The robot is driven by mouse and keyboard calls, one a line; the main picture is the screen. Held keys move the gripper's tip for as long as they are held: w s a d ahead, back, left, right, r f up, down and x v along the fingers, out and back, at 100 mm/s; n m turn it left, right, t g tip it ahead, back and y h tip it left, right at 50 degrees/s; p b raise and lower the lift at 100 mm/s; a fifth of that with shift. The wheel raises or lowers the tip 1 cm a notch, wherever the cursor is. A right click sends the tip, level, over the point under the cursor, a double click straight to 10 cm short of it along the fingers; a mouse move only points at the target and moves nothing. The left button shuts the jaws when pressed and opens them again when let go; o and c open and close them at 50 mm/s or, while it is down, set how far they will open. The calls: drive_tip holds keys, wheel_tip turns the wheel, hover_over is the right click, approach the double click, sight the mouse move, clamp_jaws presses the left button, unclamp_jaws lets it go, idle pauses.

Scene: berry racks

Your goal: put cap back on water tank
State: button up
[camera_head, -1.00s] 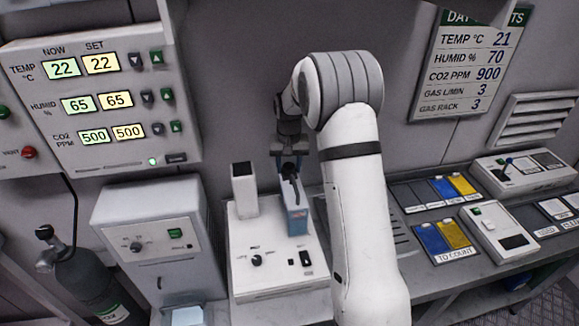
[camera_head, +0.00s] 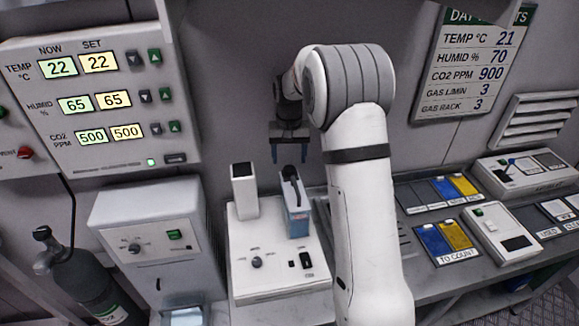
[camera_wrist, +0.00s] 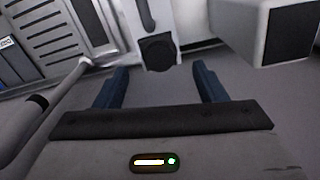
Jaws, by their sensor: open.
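The water tank (camera_head: 297,219) is a narrow upright box, pale with a blue front, standing on the right part of a white machine.
The white machine (camera_head: 277,279) has a square hollow post (camera_head: 245,191) left of the tank. A white cabinet (camera_head: 150,235) stands further left, with a gas cylinder (camera_head: 80,285) beyond. Trays (camera_head: 445,240) lie on the bench at right. The wall is close behind.

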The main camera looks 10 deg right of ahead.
sight(289, 168)
wheel_tip(289, 168, up, 7)
drive_tip(key=s+r+t, duration=0.1)
drive_tip(key=s+r, duration=0.3)
drive_tip(key=s, duration=0.3)
drive_tip(key=s+r+t, duration=0.1)
drive_tip(key=s+r, duration=0.2)
drive_tip(key=s, duration=0.5)
drive_tip(key=s+f+n+t, duration=0.1)
drive_tip(key=s+f+n, duration=0.1)
drive_tip(key=s, duration=1.7)
drive_tip(key=shift+s+f+t+b, duration=0.2)
drive_tip(key=shift+f+t+b, duration=0.1)
drive_tip(key=shift+f, duration=0.3)
drive_tip(key=shift+d, duration=0.1)
drive_tip(key=shift+b+x, duration=0.75)
drive_tip(key=shift+x, duration=0.1)
drive_tip(key=shift+s, duration=0.15)
